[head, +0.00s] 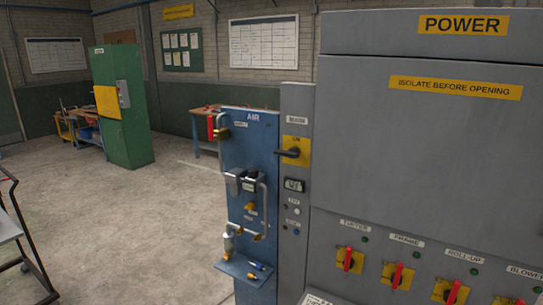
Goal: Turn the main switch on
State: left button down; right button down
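The likely main switch (294,151) is a black rotary handle on a yellow plate, on the narrow grey column left of the power cabinet. Its handle lies about level, with the tip toward the left. Small lettering at the top of the plate seems to read ON. Neither of my grippers shows in the head view, and nothing touches the switch.
The grey power cabinet (430,130) fills the right side, with several red-handled switches (397,276) low on it. A green cabinet (125,135) stands farther back. The concrete floor (130,230) is mostly clear.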

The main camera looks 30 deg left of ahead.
aim_at(294, 153)
jog(key=u, duration=1.05)
